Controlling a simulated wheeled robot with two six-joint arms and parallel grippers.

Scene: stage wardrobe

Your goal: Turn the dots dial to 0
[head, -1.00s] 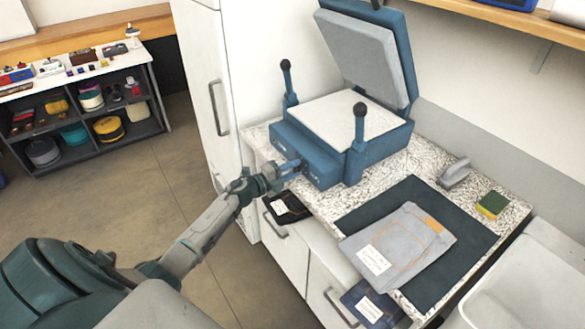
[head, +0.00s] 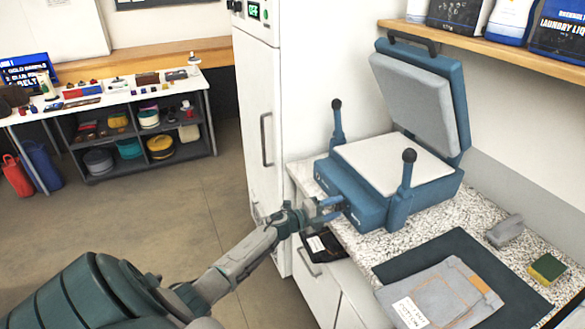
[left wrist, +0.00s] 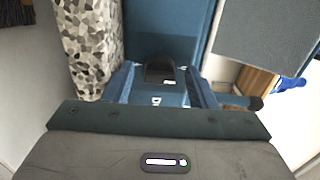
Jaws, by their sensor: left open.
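The blue heat press (head: 352,202) stands on the speckled counter with its lid raised. In the left wrist view its blue front (left wrist: 165,30) fills the upper middle, with a dark knob (left wrist: 160,73), seemingly a dial, on it. I cannot read its dots or its setting. My left gripper (head: 334,209) is at the front of the press in the head view. In the left wrist view its open fingers (left wrist: 160,88) lie on either side of the knob. I cannot tell whether they touch it. My right gripper is not in view.
Two black-knobbed levers (head: 408,157) rise from the press. A grey garment (head: 440,292) lies on a dark mat (head: 488,264), near a grey tool (head: 504,231) and a sponge (head: 547,268). A tall white cabinet (head: 262,110) stands left of the press. Open floor lies left.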

